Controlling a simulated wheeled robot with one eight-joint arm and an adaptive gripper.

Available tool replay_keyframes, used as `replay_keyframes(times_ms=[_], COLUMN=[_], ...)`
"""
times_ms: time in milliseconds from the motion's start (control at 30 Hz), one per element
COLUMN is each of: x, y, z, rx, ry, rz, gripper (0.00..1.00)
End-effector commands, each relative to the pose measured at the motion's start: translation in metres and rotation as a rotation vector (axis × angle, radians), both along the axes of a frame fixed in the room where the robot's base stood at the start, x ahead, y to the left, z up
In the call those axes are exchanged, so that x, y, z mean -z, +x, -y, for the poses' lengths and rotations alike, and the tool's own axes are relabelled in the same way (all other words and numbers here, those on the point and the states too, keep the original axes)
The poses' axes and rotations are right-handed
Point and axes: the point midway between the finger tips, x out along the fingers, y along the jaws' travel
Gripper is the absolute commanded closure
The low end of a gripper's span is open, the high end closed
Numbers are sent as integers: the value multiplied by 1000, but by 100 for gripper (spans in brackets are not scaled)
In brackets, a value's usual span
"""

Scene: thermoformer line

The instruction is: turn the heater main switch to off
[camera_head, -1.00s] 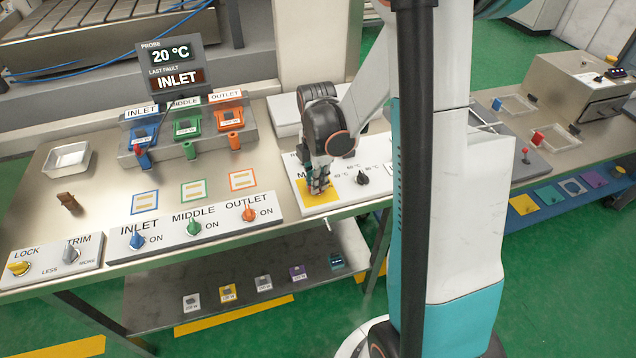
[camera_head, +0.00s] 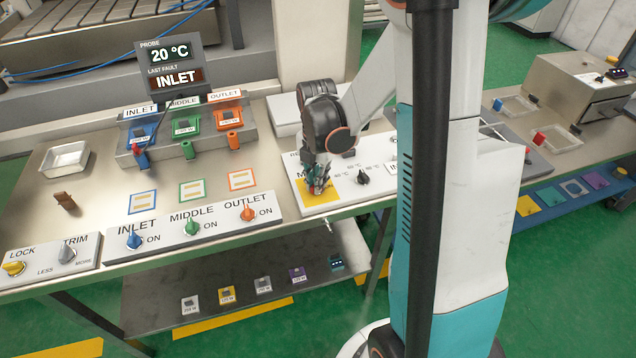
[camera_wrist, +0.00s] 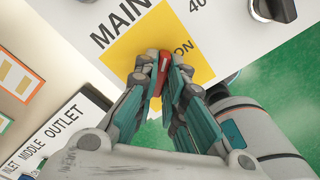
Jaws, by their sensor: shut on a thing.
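The heater main switch is a red handle (camera_wrist: 160,74) on a yellow square (camera_wrist: 135,52) marked MAIN and ON in the wrist view. My gripper (camera_wrist: 160,84) is shut on the red handle, one finger on each side of it. In the head view my gripper (camera_head: 318,188) points down at the yellow square (camera_head: 318,197) on the white panel. The fingers hide the handle there. The handle slants slightly in the wrist view, and its lower part is hidden between the fingers. The word ON is beside it, partly covered.
A black knob (camera_head: 362,177) stands right of the yellow square. Left of it is a panel with INLET (camera_head: 135,240), MIDDLE (camera_head: 193,227) and OUTLET (camera_head: 248,213) knobs. A display (camera_head: 170,66) reads 20 °C and INLET. The bench front edge runs just below.

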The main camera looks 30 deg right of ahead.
Motion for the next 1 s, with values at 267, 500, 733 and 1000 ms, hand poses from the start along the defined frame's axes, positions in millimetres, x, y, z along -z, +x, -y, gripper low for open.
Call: replay_keyframes(times_ms=[267, 500, 733, 1000], x=[0, 1, 0, 0], y=[0, 0, 0, 0], z=[0, 0, 0, 0], rx=[-48, -153, -291, -303], ry=[0, 0, 0, 0], rz=[0, 0, 0, 0], gripper=[100, 100, 100, 100])
